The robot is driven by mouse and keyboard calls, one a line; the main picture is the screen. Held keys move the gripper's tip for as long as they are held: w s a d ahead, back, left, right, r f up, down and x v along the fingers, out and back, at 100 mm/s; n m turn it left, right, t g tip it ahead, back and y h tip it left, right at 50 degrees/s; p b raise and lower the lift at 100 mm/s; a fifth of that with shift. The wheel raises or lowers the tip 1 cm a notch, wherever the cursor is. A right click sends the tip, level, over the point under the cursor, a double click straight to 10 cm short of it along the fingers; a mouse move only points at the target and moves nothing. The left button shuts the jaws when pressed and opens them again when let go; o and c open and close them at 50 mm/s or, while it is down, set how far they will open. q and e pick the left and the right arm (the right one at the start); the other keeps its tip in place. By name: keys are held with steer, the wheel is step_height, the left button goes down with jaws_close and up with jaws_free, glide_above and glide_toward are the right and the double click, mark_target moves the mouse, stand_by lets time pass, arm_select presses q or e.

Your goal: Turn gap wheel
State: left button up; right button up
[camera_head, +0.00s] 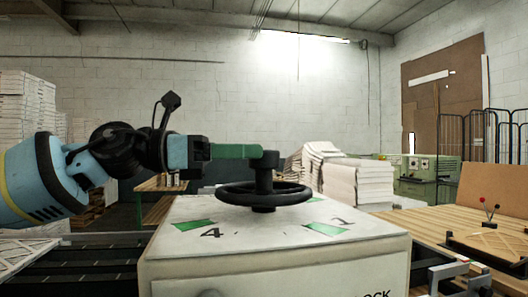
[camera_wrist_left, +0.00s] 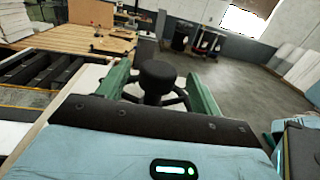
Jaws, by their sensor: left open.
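The black gap wheel (camera_head: 235,197) lies flat above the white top of a machine box (camera_head: 180,262). A thick black knob (camera_head: 265,172) stands up at its middle. My left gripper (camera_head: 258,152) reaches in from the left with its green fingers level at the knob's top. In the left wrist view the knob (camera_wrist_left: 157,76) sits between the two open green fingers, with wheel spokes behind it. Gaps show beside the knob, so the fingers seem not to press on it. My right gripper is in neither view.
The box top has green marks and the numbers 4 (camera_head: 211,233) and 1. Dark rollers (camera_head: 85,268) lie left of the box. A wooden table (camera_head: 450,225) with a red-knobbed lever is at right. Stacked white filters (camera_head: 360,185) stand behind.

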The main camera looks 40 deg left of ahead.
arm_select(q)
steer(key=shift+x, duration=1.85)
steer(key=c, duration=1.4)
